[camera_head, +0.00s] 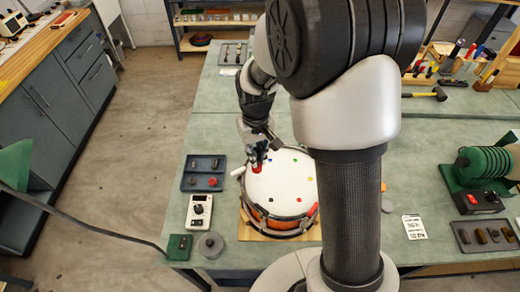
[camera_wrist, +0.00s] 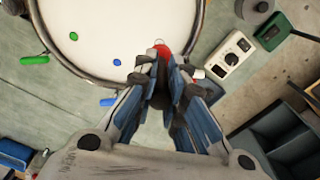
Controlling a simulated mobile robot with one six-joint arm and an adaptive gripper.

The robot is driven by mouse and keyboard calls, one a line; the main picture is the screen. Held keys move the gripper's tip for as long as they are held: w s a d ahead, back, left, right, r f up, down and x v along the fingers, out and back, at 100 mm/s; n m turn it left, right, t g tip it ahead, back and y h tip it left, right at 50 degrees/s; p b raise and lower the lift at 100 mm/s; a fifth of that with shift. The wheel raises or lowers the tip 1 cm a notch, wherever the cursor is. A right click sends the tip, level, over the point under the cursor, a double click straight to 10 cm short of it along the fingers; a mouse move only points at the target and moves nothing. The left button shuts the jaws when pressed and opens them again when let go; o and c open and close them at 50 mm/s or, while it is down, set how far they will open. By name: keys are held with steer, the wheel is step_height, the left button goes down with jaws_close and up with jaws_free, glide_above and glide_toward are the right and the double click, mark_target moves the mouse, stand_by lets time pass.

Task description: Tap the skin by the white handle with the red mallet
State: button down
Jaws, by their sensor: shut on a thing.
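The drum has a pale skin (camera_head: 282,188) with small coloured dots and stands on a wooden board. A white handle (camera_head: 238,171) sticks out at the drum's left rim; a small white piece (camera_wrist: 198,73) beside the fingers in the wrist view appears to be it. My gripper (camera_head: 254,150) is shut on the red mallet and is over the rim side close to the white handle. The mallet's red head (camera_head: 256,168) points down at the skin near that handle; it also shows past the fingertips in the wrist view (camera_wrist: 162,47). I cannot tell whether it touches. The fingers hide the mallet's grip.
A dark tray (camera_head: 203,187) and a white control box (camera_head: 199,211) stand left of the drum, with a green box (camera_head: 180,247) in front. A green handle (camera_wrist: 34,60) sits at the rim. A green coil machine (camera_head: 480,165) stands at the right.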

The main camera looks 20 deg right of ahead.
steer(key=shift+f+b, duration=2.05)
steer(key=shift+f, duration=0.85)
step_height(320, 180, up, 5)
steer(key=p, duration=0.4)
